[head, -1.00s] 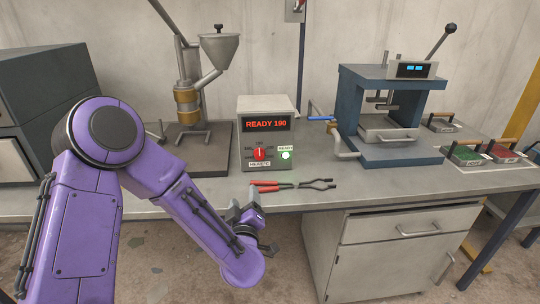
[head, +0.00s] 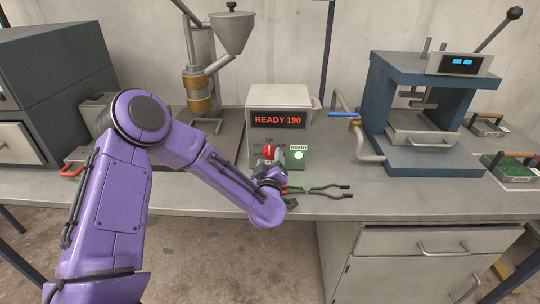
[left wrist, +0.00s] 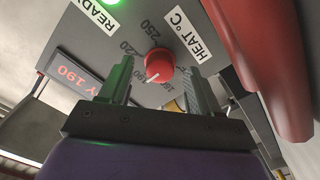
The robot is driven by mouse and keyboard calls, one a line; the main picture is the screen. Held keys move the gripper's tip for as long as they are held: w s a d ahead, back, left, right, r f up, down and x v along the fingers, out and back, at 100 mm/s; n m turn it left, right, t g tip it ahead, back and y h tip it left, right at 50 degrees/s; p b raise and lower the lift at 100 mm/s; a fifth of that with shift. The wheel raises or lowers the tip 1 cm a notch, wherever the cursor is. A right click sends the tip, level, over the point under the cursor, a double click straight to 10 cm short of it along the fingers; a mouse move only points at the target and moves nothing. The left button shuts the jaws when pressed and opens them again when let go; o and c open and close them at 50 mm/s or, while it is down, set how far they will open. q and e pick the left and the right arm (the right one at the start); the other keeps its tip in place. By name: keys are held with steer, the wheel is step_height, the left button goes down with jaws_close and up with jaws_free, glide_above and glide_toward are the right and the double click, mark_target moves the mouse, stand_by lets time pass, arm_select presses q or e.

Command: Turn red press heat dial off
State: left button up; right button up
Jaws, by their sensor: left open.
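The red heat dial (head: 269,151) is on the front of the grey control box (head: 277,97), whose display reads READY 190. In the left wrist view the dial (left wrist: 159,62) is round and red, with a white pointer towards the 190 mark. My left gripper (head: 270,166) is just in front of the box and partly covers the dial's scale. In the left wrist view its two fingers are open on either side of the dial, with gaps; I see no contact. The HEAT °C label (left wrist: 187,35) is beside the dial. My right gripper is not in view.
A lit green READY lamp (head: 299,155) is right of the dial. Tongs (head: 325,190) with red handles lie on the bench below the box. A blue press (head: 420,105) stands to the right, and a metal hopper machine (head: 215,60) to the left.

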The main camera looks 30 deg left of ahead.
arm_select(q)
steer(key=shift+w+a, duration=0.35)
steer(key=shift+w, duration=0.2)
steer(key=shift+w+a+r, duration=0.1)
steer(key=shift+a, duration=0.1)
steer(key=c, duration=1)
steer(key=shift+c, duration=0.2)
